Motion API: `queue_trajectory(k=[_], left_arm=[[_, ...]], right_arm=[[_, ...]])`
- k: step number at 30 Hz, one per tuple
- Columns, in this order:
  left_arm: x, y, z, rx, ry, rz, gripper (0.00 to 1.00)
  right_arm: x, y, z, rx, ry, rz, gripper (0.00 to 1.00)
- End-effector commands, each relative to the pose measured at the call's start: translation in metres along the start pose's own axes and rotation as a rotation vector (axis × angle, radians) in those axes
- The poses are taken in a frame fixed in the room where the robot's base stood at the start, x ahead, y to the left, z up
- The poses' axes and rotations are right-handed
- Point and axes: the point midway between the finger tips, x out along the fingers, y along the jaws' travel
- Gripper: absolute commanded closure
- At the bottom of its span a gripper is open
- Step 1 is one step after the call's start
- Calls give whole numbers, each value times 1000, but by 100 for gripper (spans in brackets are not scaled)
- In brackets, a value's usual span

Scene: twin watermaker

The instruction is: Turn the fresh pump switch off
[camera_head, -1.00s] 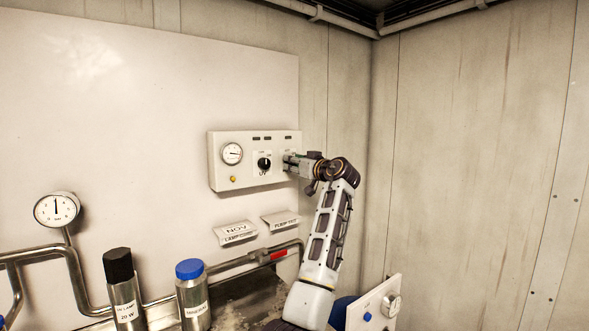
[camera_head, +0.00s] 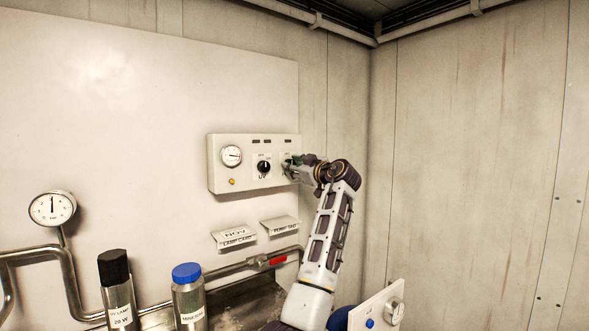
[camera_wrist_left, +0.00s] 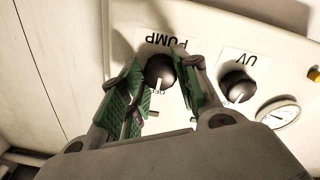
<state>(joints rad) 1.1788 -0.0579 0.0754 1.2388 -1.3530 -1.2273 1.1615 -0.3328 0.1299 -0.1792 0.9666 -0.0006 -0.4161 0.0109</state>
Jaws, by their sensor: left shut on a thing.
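The control panel (camera_head: 222,180) is a pale box on the white wall board. In the left wrist view, which shows it upside down, the dark round pump switch (camera_wrist_left: 160,71) sits under its PUMP label (camera_wrist_left: 167,42). Its pale pointer mark faces the lower edge of that picture, by small lettering too small to read surely. My left gripper (camera_head: 290,164) is at the panel's right end. In the left wrist view its green-padded fingers (camera_wrist_left: 159,78) are on both sides of the pump switch and shut on it. The arm hides most of this switch in the head view. My right gripper is out of view.
The UV switch (camera_head: 264,167) is beside the pump switch, with a round gauge (camera_head: 231,156) and a yellow button (camera_head: 232,182) further left. Two label cards (camera_head: 234,238) are below the panel. Bottles (camera_head: 188,300) and pipes stand lower left. The right wall is clear.

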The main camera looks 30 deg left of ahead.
Motion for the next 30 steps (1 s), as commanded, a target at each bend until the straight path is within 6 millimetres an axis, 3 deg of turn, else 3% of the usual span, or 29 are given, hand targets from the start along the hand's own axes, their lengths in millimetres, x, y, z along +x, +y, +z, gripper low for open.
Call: queue_trajectory(k=[9, 10, 15, 30], left_arm=[[0, 0, 1, -1, -2, -1, 92], [0, 0, 1, -1, -2, -1, 66], [0, 0, 1, -1, -1, -1, 46], [-6, 0, 0, -1, -1, 1, 46]], right_arm=[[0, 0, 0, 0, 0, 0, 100], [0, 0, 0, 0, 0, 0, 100], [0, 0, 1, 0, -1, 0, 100], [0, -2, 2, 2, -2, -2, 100]])
